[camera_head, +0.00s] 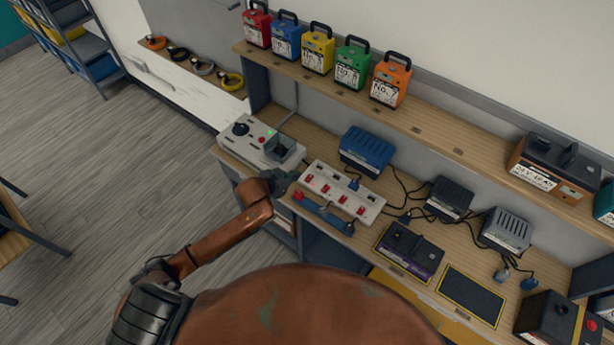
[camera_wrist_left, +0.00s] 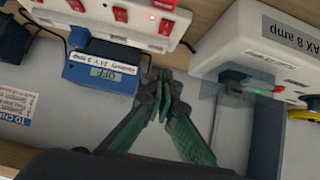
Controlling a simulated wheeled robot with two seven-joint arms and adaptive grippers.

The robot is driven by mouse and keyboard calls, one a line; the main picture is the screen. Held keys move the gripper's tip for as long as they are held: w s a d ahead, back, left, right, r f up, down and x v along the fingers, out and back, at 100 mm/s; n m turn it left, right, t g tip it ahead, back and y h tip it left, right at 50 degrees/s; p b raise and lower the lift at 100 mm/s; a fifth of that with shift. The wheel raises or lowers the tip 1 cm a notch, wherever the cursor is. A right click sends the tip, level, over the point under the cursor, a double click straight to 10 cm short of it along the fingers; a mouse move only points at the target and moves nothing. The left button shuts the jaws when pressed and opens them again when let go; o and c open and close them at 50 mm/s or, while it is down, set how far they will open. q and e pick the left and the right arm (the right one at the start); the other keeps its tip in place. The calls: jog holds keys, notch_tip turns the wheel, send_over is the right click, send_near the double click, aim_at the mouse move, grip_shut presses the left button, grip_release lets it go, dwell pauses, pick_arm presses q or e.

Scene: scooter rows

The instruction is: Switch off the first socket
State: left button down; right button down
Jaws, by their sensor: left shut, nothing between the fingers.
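The white socket strip (camera_head: 342,181) lies on the bench with several red switches along it. The red switch nearest the left end (camera_head: 309,178) also has several others beside it; I cannot tell which are on. The strip shows at the top of the left wrist view (camera_wrist_left: 130,30), with red switches near its edge. My left gripper (camera_head: 285,180) is at the strip's left end, between it and the white charging unit (camera_head: 261,146). In the left wrist view its green fingers (camera_wrist_left: 163,84) are together and empty, apart from the switches. My right gripper is out of view.
A blue charger (camera_head: 367,150) stands behind the strip; a blue box with an OFF label (camera_wrist_left: 103,68) shows in the left wrist view. Dark chargers (camera_head: 450,198) and cables crowd the bench to the right. A shelf (camera_head: 430,125) with coloured batteries runs above.

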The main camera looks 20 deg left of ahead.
pick_arm(q)
send_over(307, 180)
jog(key=f, duration=0.3)
jog(key=s+f, duration=0.1)
jog(key=f, duration=0.1)
jog(key=shift+a+f, duration=0.1)
jog(key=shift+a, duration=0.05)
jog(key=f, duration=0.1)
jog(key=w+f, duration=0.1)
jog(key=f, duration=0.1)
jog(key=shift+f, duration=0.7)
